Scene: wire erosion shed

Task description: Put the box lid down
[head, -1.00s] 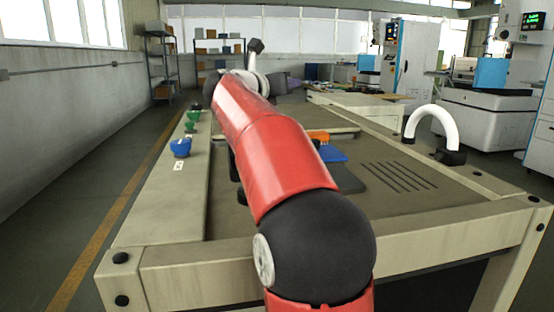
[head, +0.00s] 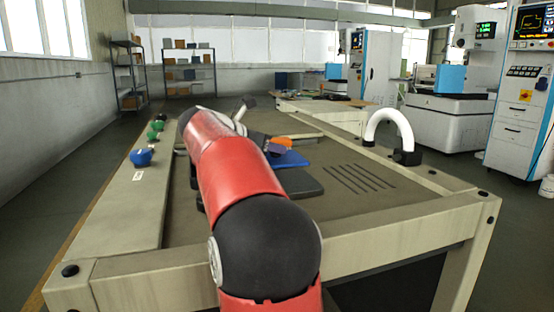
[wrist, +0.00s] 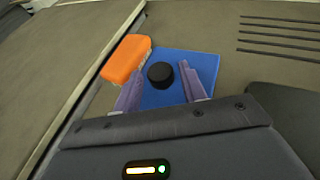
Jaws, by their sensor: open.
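The box lid (wrist: 205,62) is a flat blue square with a round black knob (wrist: 160,74) on top. It lies flat on the bench surface and also shows in the head view (head: 293,160), partly hidden by my arm and gripper. My gripper (wrist: 158,78) is open, its two purple fingers pointing at the lid, one on each side of the knob. The fingers look apart from the knob; whether they touch the lid I cannot tell. In the head view my gripper (head: 272,147) is low over the lid.
An orange brush-like block (wrist: 126,58) sits against the lid's left edge. A dark grey pad (head: 300,183) lies nearer me. Blue and green knobs (head: 141,157) line the bench's left rail. A white arched handle (head: 389,127) stands right. The slotted bench area (head: 360,180) is clear.

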